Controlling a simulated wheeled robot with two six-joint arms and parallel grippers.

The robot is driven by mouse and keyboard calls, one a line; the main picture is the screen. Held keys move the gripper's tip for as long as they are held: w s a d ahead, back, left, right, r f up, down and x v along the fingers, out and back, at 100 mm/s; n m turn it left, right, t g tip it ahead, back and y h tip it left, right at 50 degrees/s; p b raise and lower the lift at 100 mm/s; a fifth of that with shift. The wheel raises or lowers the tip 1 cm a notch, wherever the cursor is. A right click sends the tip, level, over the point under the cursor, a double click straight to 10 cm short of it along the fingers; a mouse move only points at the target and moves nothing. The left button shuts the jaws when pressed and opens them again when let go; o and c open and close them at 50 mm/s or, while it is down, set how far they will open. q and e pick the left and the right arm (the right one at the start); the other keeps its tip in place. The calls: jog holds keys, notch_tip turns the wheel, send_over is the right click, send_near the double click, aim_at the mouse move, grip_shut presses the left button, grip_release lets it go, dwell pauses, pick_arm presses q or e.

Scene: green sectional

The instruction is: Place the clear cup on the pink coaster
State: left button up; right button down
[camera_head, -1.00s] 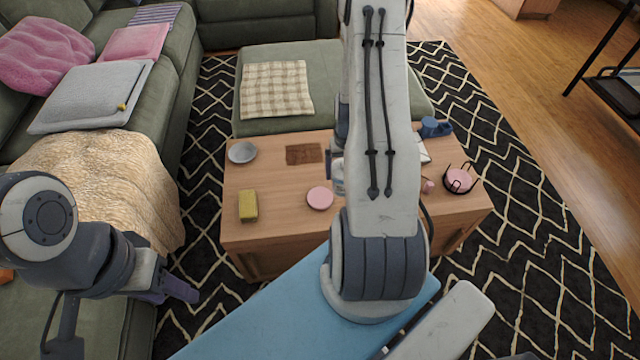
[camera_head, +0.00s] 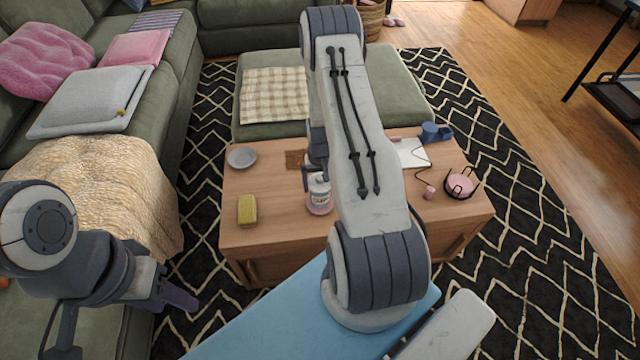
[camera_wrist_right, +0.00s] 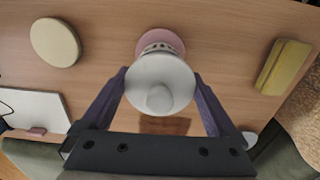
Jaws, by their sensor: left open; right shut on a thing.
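The cup (camera_head: 319,190) looks whitish with a printed band. My right gripper (camera_wrist_right: 158,98) is shut on it, one finger on each side in the right wrist view, where its pale round top (camera_wrist_right: 160,82) faces the camera. The pink coaster (camera_head: 320,209) lies on the wooden table under the cup, partly covered by it; its edge also shows in the right wrist view (camera_wrist_right: 158,37). I cannot tell whether the cup touches the coaster. In the head view my right arm hides most of the right gripper. My left gripper (camera_head: 176,298) is open and empty, left of the table.
The wooden table (camera_head: 275,235) also bears a yellow sponge (camera_head: 247,211), a grey bowl (camera_head: 242,157), a brown mat (camera_head: 294,159), a coaster holder (camera_head: 461,186) and a blue item (camera_head: 434,131). A tan disc (camera_wrist_right: 55,42) shows in the wrist view.

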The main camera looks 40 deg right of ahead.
jog(key=shift+f, duration=0.2)
grip_release()
jog(key=shift+r, duration=0.3)
notch_tip(320, 180, up, 12)
jog(key=shift+p, duration=0.7)
